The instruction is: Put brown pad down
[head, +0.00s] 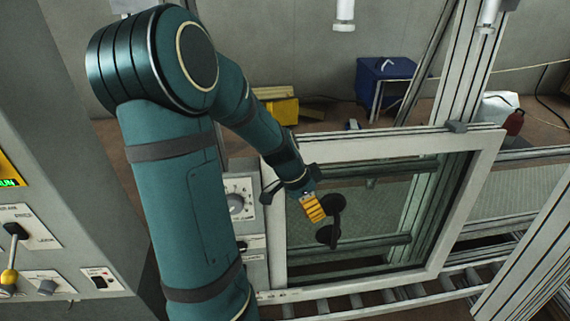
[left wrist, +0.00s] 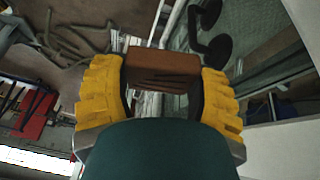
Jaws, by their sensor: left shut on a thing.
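My left gripper (head: 313,208), with yellow fingers, is in front of the glazed frame in the head view. In the left wrist view the gripper (left wrist: 162,82) is shut on the brown pad (left wrist: 164,62), which sits between the two yellow fingers. The pad is a brown block with dark grooves on its near face. I cannot make out the pad in the head view. My right gripper is not in view.
A black two-cup handle (head: 335,222) is beside the gripper, at the pane of the light grey frame (head: 484,165). A roller rail (head: 400,292) runs below. A control panel with a dial (head: 236,203) stands left. A blue box (head: 386,75) is behind.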

